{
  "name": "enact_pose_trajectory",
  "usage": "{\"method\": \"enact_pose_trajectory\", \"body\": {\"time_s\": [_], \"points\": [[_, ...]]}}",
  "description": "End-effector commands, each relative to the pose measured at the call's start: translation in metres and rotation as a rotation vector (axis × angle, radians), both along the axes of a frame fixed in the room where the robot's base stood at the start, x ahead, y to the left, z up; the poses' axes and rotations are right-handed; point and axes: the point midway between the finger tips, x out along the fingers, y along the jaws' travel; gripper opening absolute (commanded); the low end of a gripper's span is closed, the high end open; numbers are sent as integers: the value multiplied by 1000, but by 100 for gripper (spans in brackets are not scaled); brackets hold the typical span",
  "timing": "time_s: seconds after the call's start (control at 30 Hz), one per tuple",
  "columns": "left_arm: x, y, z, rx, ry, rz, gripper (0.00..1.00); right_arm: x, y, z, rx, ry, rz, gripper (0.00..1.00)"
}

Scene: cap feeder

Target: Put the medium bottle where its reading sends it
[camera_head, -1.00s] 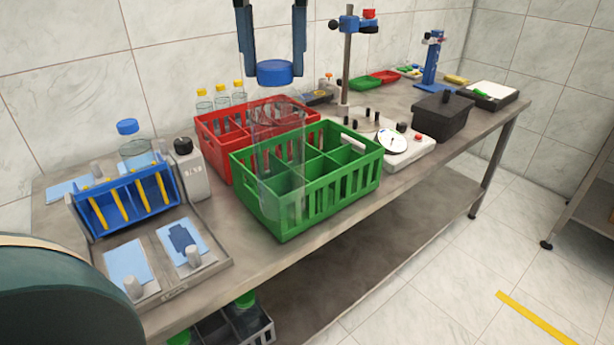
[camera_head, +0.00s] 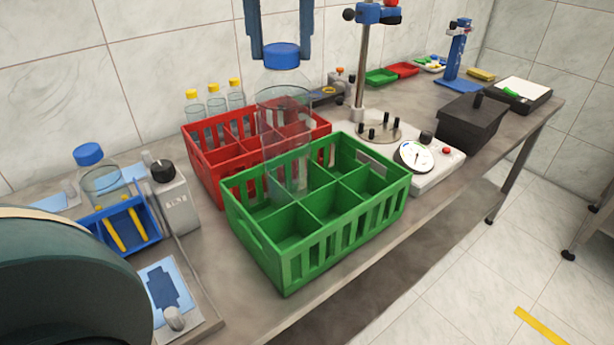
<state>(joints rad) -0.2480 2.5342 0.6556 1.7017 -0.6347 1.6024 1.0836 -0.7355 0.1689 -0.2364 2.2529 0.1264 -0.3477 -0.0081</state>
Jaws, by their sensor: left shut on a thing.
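My left gripper (camera_head: 281,48) reaches down from the top, shut on the blue cap of a clear bottle (camera_head: 285,120). The bottle hangs upright, its lower part over the back-left area of the green crate (camera_head: 338,247). I cannot tell whether its base is inside a compartment. The red crate (camera_head: 203,180) stands behind the green one; both are divided into compartments. A dial gauge (camera_head: 414,156) with a needle sits on a white base to the right; its reading is too small to make out. My right gripper is out of view.
Several yellow-capped bottles (camera_head: 216,103) stand behind the red crate. Another blue-capped bottle (camera_head: 102,182) stands at left by a blue rack (camera_head: 143,232). A stand (camera_head: 361,65), a black box (camera_head: 466,122) and small green (camera_head: 381,77) and red trays (camera_head: 402,69) are to the right.

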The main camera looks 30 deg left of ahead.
Motion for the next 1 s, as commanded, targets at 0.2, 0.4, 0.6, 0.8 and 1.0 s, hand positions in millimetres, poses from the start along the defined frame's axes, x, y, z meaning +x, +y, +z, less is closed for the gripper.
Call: {"method": "enact_pose_trajectory", "body": {"time_s": [0.2, 0.4, 0.6, 0.8, 1.0], "points": [[-1, 0, -54, -2, 6, -2, 18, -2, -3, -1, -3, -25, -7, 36], [-1, 0, -101, 0, 3, -1, 18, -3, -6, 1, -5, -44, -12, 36], [0, 0, -124, -2, -1, 2, 18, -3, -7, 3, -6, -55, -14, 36], [0, 0, -138, 0, 1, 0, 18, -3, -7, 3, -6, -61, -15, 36], [0, 0, -167, -2, 1, 1, 18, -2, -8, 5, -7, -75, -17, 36]]}}
